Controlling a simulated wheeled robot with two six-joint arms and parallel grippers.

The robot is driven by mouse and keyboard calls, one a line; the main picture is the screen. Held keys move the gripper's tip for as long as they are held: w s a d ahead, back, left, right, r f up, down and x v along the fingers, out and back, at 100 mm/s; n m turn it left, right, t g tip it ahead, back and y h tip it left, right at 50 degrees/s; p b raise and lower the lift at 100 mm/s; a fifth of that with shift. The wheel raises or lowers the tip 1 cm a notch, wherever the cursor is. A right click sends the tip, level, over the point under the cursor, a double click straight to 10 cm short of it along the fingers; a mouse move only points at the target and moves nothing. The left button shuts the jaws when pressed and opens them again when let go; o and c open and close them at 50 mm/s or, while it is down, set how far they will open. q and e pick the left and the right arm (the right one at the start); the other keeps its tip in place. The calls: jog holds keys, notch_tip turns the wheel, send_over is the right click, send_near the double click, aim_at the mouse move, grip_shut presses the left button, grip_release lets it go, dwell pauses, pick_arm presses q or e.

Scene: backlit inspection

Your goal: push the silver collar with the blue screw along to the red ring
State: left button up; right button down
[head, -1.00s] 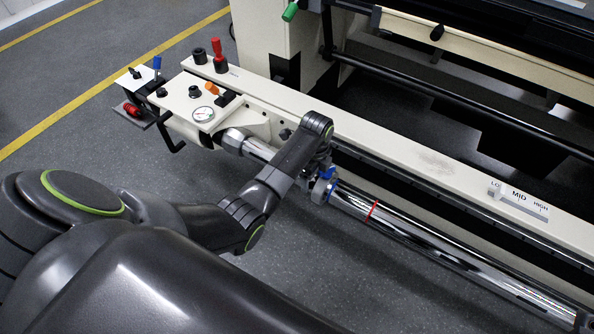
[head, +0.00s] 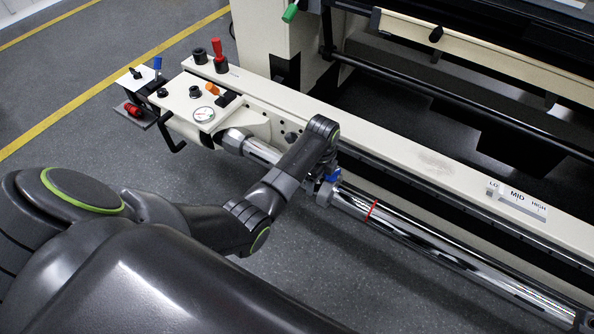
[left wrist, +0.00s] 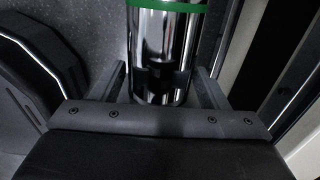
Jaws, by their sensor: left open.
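The silver collar (head: 322,194) sits around the long chrome bar (head: 440,250) in the head view. Its blue screw (head: 333,175) shows beside my wrist. The thin red ring (head: 371,210) is on the bar, a short way right of the collar, with bare chrome between them. My left gripper (head: 323,178) is at the bar, against or just left of the collar; its fingertips are mostly hidden by my wrist. In the left wrist view its open fingers (left wrist: 163,88) lie either side of the chrome bar (left wrist: 158,45). My right gripper is not in view.
A cream rail with a LO-MID-HIGH scale (head: 518,196) runs behind the bar. A green band (left wrist: 165,4) crosses the bar in the left wrist view. Open floor lies in front.

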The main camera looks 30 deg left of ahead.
aim_at(346, 192)
pick_arm(q)
jog(key=shift+s+d+f+p, duration=0.15)
jog(key=shift+d+p, duration=0.2)
jog(key=shift+d, duration=0.5)
jog(key=shift+s+d+p, duration=0.1)
jog(key=shift+d+p, duration=0.2)
jog(key=shift+d, duration=0.55)
jog(key=shift+d, duration=0.25)
jog(key=shift+s+d+p, duration=0.1)
jog(key=shift+d+p, duration=0.2)
jog(key=shift+d, duration=0.3)
jog(key=shift+d, duration=0.25)
jog(key=shift+d, duration=0.5)
jog(key=shift+d+p, duration=0.3)
jog(key=shift+d, duration=0.1)
jog(key=shift+s+d, duration=0.1)
jog(key=shift+d, duration=0.35)
jog(key=shift+d, duration=0.35)
